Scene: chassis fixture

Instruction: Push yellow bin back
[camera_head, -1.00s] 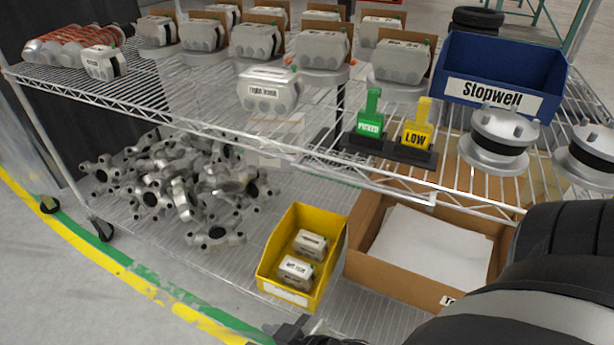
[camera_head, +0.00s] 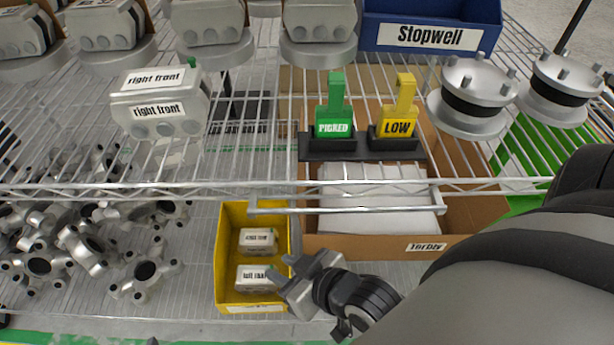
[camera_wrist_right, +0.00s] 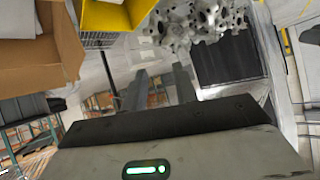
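The yellow bin (camera_head: 224,262) sits on the lower wire shelf in the head view, left of a cardboard box. It holds two small grey parts (camera_head: 258,242) with white labels. My right gripper (camera_head: 279,268) is at the bin's right front side, its fingertips overlapping the bin's edge in the picture. I cannot tell whether they touch it. The right wrist view shows its two fingers (camera_wrist_right: 163,88) apart with nothing between them, and part of the yellow bin (camera_wrist_right: 112,16) at the top. My left gripper is in neither view.
The cardboard box (camera_head: 375,243) with white contents stands right beside the bin. Several grey metal castings (camera_head: 85,250) lie to the left. The upper wire shelf (camera_head: 130,188) overhangs the back, carrying labelled parts, green and yellow tags and a blue bin (camera_head: 475,20).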

